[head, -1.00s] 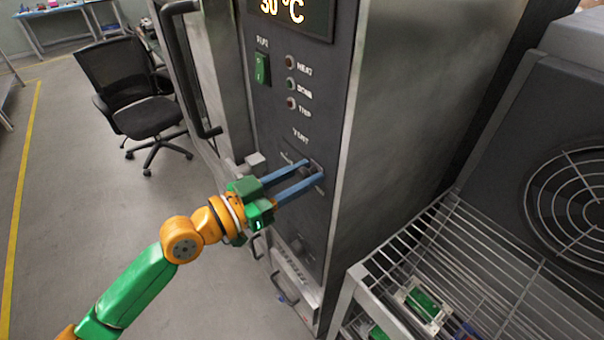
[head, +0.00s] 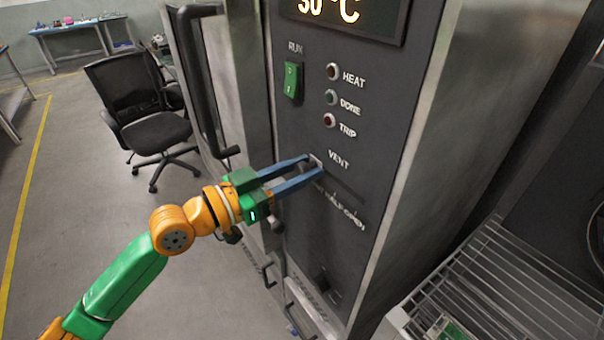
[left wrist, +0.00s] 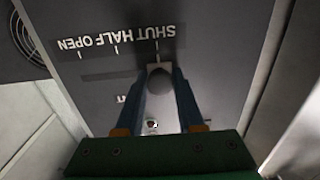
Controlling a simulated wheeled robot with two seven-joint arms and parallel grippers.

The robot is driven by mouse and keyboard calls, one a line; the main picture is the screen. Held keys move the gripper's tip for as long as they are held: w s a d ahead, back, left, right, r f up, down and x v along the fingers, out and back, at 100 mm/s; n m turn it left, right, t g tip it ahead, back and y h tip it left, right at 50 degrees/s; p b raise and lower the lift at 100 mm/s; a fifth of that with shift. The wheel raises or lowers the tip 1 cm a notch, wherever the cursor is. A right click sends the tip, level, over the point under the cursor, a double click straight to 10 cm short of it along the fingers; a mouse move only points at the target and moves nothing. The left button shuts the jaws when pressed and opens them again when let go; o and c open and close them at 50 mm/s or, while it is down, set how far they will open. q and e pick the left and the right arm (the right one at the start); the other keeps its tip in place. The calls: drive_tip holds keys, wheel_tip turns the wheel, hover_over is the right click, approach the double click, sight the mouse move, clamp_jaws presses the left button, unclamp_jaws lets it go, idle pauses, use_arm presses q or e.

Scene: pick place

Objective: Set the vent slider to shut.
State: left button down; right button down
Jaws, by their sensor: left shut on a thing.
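The vent slider is on the dark oven panel (head: 300,130), below the VENT label. Its pale knob (head: 315,160) is at the left end of the slot (head: 347,188) in the head view. The left wrist view shows the knob (left wrist: 160,76) in line with the SHUT mark (left wrist: 157,45), with HALF and OPEN further to the left there. My left gripper (head: 314,166) is shut on the knob, its blue fingers on either side of it. In the head view the fingers hide the SHUT label. My right gripper is not in view.
A green RUN switch (head: 292,80) and several indicator lamps sit above the slider. A black door handle (head: 205,85) stands out left of the panel. A wire rack (head: 480,285) is at lower right, and an office chair (head: 145,115) stands on the floor behind.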

sight(296, 172)
use_arm(q)
drive_tip(key=shift+r, duration=0.1)
drive_tip(key=c, duration=0.5)
unclamp_jaws()
drive_tip(key=shift+w, duration=0.15)
drive_tip(key=shift+c, duration=0.2)
drive_tip(key=shift+w+f, duration=0.2)
drive_tip(key=shift+w, duration=0.05)
drive_tip(key=shift+s+a, duration=0.2)
drive_tip(key=shift+a, duration=0.05)
drive_tip(key=b+v, duration=0.2)
drive_tip(key=v, duration=0.1)
drive_tip(key=b+v, duration=0.2)
drive_tip(key=v, duration=0.1)
drive_tip(key=shift+a+f, duration=0.1)
drive_tip(key=shift+f, duration=0.15)
drive_tip(key=shift+s+a+r, duration=0.15)
drive_tip(key=shift+s+r, duration=0.05)
drive_tip(key=shift+r, duration=0.1)
